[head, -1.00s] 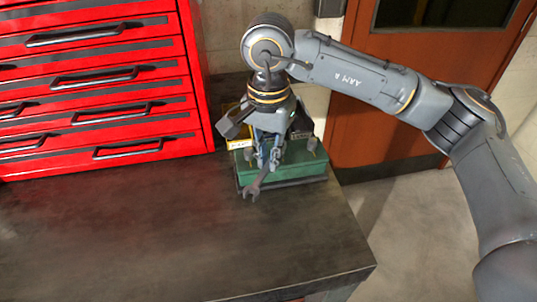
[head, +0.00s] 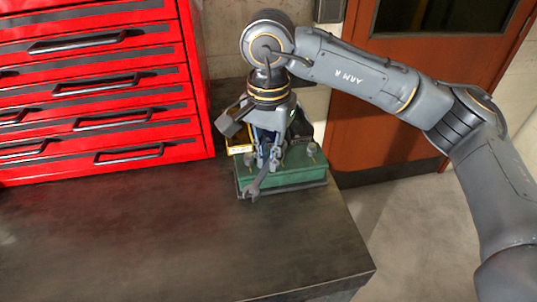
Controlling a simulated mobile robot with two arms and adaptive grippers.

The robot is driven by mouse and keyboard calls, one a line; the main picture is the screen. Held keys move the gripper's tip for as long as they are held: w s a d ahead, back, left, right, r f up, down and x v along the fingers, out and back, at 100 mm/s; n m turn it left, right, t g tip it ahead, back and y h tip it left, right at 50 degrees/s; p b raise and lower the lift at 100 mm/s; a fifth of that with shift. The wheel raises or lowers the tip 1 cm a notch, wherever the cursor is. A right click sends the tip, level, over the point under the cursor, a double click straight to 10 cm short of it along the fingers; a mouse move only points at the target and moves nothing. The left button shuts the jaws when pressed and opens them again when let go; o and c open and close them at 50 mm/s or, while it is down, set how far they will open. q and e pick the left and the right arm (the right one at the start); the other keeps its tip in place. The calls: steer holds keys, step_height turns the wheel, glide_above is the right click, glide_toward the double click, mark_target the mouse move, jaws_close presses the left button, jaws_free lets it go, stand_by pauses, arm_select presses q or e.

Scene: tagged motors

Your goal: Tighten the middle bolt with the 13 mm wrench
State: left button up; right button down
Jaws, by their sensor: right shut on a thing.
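My right gripper (head: 268,164) points down over a green block-like base (head: 305,176) at the back right of the bench. It is shut on a grey wrench (head: 257,184). The wrench slants down toward the front left, and its open-ended jaw shows in front of the green base. A small grey bolt-like part (head: 312,150) stands on the right of the green top. The middle bolt is hidden behind my gripper, so I cannot tell whether the wrench touches it. The wrench's size marking is too small to read. My left gripper is not in view.
A red drawer cabinet (head: 95,95) stands at the left back of the dark bench (head: 170,235). A yellow part with a pale label (head: 240,149) sits just left of my gripper. The bench's front and middle are clear. A brown door (head: 385,115) is behind at the right.

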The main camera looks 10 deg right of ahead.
steer(key=shift+r+p, duration=0.3)
steer(key=shift+r, duration=0.6)
steer(key=d+n+b, duration=0.4)
steer(key=d+n, duration=0.3)
steer(key=n, duration=0.5)
steer(key=shift+s+n+b, duration=0.2)
steer(key=shift+n+b, duration=0.1)
steer(key=shift+b, duration=0.05)
